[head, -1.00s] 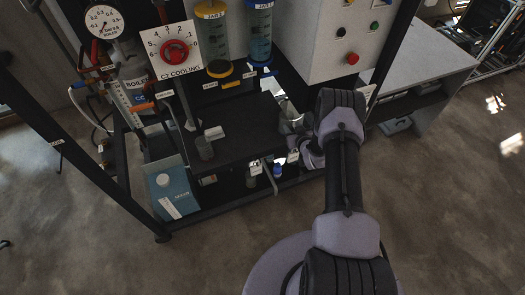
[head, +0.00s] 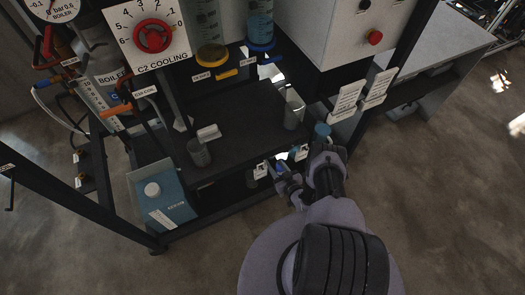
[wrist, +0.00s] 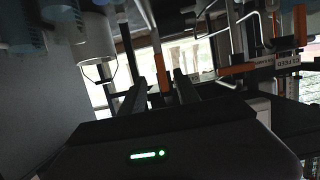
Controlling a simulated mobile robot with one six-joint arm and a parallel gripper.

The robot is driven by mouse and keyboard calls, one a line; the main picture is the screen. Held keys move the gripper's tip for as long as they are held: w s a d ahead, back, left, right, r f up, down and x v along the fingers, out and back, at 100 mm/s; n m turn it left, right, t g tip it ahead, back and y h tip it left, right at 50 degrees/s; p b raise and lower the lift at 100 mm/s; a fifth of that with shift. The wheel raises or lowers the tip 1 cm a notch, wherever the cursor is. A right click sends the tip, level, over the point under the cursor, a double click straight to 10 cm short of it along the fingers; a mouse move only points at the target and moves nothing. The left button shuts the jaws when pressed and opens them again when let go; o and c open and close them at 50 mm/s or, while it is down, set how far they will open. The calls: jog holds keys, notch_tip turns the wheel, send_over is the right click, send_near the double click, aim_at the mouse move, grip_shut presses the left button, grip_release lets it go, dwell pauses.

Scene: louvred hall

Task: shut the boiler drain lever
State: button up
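Which lever is the boiler drain lever I cannot tell; no label naming it is readable. In the wrist view an upright orange lever handle (wrist: 160,71) shows between the two dark fingers of my gripper (wrist: 159,88). The fingers stand apart, and whether the handle is between them or beyond them is unclear. A level orange handle (wrist: 236,70) and another upright one (wrist: 300,21) are to the right. In the head view my gripper (head: 284,184) is low at the rack's front, partly hidden by my arm. The boiler (head: 112,76) stands at upper left, with an orange lever (head: 115,110) below it.
The dark shelf (head: 238,122) carries a grey cup (head: 199,153) and a clear beaker (head: 293,110). White tags (head: 260,171) hang by my gripper. The control box (head: 335,35) overhangs at right. Floor in front is clear.

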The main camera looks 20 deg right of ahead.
jog(key=b+x, duration=0.5)
jog(key=x, duration=0.3)
jog(key=shift+w+f, duration=0.1)
jog(key=shift+f, duration=0.1)
jog(key=shift+r, duration=0.2)
jog(key=shift+b+x, duration=0.6)
jog(key=shift+x, duration=0.2)
grip_shut()
dwell(0.4)
